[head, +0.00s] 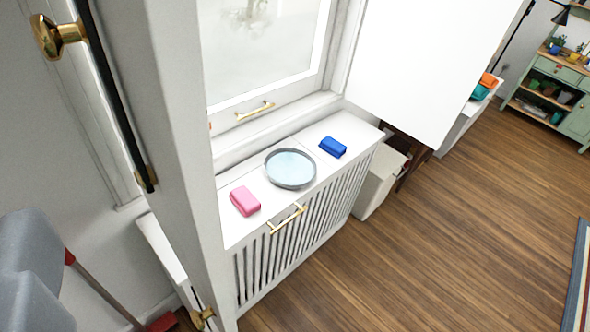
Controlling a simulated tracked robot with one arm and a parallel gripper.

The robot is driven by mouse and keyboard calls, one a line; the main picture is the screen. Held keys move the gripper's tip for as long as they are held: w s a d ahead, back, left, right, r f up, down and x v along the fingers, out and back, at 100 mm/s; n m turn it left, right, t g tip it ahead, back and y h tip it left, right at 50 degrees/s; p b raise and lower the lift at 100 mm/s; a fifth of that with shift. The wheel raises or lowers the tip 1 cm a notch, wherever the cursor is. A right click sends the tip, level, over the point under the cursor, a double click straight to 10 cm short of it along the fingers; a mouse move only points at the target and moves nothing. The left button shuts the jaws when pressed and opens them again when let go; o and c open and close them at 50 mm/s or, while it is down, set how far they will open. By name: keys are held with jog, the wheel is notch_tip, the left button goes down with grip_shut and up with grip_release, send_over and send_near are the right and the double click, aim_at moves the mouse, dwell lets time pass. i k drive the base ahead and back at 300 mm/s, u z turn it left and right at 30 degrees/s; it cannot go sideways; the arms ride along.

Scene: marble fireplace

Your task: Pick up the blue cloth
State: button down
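A small folded blue cloth (333,147) lies on the white slatted radiator cover (322,183) below the window, near its far right end. It is to the right of a round grey-blue tray (290,169) and apart from it. A folded pink cloth (245,201) lies on the same top, to the left of the tray. I see no gripper fingers in the head view, and nothing touches the blue cloth.
A white door or shutter edge (185,130) with brass knobs stands close on the left. A white panel (425,60) hangs open beyond the cover. A grey shape (30,275) fills the lower left.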

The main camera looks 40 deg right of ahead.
aim_at(328, 144)
jog(key=z, duration=2.6)
jog(key=i, duration=2.15)
jog(key=u, duration=1.45)
